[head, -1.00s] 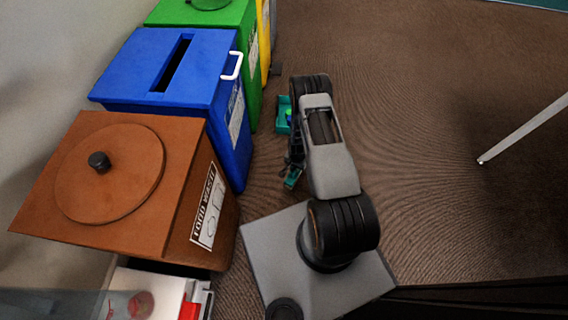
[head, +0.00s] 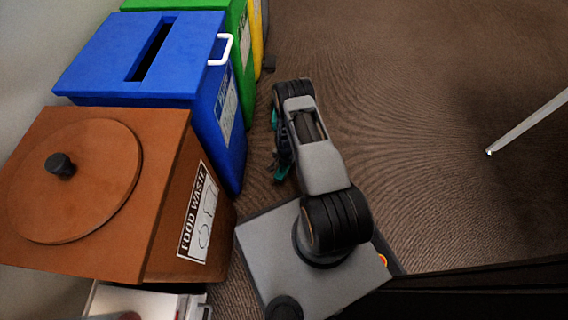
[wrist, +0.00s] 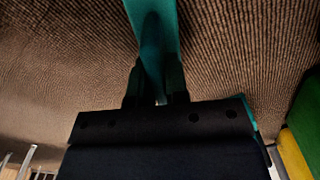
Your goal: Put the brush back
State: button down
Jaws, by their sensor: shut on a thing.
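My gripper (wrist: 157,88) is shut on a teal handle, which I take to be the brush (wrist: 151,25). The handle runs away from the fingers and out of the top of the wrist view; its far end is out of that picture. In the head view, a small teal part of the brush (head: 281,173) shows left of my arm, beside the blue bin. The fingertips and most of the brush are hidden there by my arm. Carpet lies behind the handle in the wrist view.
A brown food waste bin (head: 160,190), a blue slotted bin (head: 205,80), a green bin (head: 240,40) and a yellow bin (head: 257,45) line the left. A white box (head: 140,300) is at bottom left. A pale leg (head: 530,120) stands at right. Carpet between is clear.

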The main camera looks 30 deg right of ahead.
jog(key=shift+f, duration=0.2)
jog(key=shift+f, duration=0.2)
jog(key=c, duration=1.1)
grip_release()
